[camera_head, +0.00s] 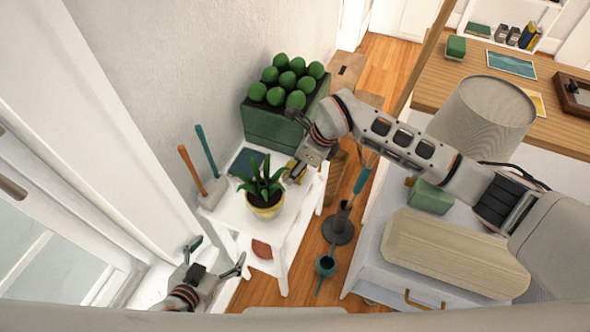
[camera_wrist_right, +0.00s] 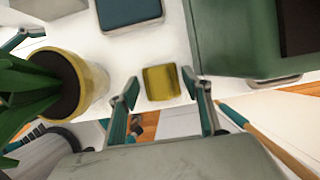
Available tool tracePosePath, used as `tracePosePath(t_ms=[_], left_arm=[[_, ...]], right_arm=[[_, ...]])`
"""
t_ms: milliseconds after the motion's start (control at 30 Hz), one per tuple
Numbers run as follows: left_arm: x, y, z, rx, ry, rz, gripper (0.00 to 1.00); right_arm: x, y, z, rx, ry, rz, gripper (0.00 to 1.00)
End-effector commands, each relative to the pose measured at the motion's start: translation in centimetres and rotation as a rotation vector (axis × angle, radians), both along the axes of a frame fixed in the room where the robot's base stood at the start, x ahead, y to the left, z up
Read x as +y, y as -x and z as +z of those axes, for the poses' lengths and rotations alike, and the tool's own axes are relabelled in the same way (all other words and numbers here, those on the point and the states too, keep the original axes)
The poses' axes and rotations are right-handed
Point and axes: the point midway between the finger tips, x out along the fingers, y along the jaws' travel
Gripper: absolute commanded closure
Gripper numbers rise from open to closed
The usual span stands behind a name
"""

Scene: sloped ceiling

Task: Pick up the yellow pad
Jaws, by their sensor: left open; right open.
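The yellow pad (camera_wrist_right: 161,82) is a small square block lying flat on the white side table (camera_wrist_right: 110,62) in the right wrist view. My right gripper (camera_wrist_right: 164,94) is open and empty, with one finger on each side of the pad's near end; I cannot tell whether they touch it. In the head view, a bit of the pad (camera_head: 292,169) shows beside my right gripper (camera_head: 303,168), which partly hides it. My left gripper (camera_head: 217,256) is open and empty at the lower left of the head view, away from the pad.
A potted plant (camera_head: 263,194) stands close left of the pad, and a blue block (camera_wrist_right: 128,12) lies behind it. A green planter (camera_head: 272,126) stands to the pad's right in the wrist view. Two upright tools (camera_head: 207,150) stand at the table's left edge.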

Motion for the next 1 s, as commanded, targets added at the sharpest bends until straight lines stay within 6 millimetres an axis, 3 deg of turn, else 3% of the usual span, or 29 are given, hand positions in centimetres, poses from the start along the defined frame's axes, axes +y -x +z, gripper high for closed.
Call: tracePosePath(t_ms=[300, 400, 767, 1000], left_arm=[[0.0, -0.4, 0.4, -0.008, 0.001, 0.000, 0.19], [0.0, -0.4, 0.4, -0.009, 0.001, 0.000, 0.19], [0.0, -0.3, 0.3, -0.007, 0.002, 0.000, 0.19], [0.0, -0.2, 0.3, -0.006, 0.001, 0.000, 0.19]], right_arm=[[0.3, -0.1, -0.7, -0.001, -0.001, 0.001, 0.51], [0.3, -0.1, -0.7, -0.001, -0.001, 0.001, 0.75], [0.2, -0.1, -0.6, -0.001, -0.001, 0.001, 0.78], [0.2, -0.2, 0.9, -0.003, 0.000, 0.000, 0.78]])
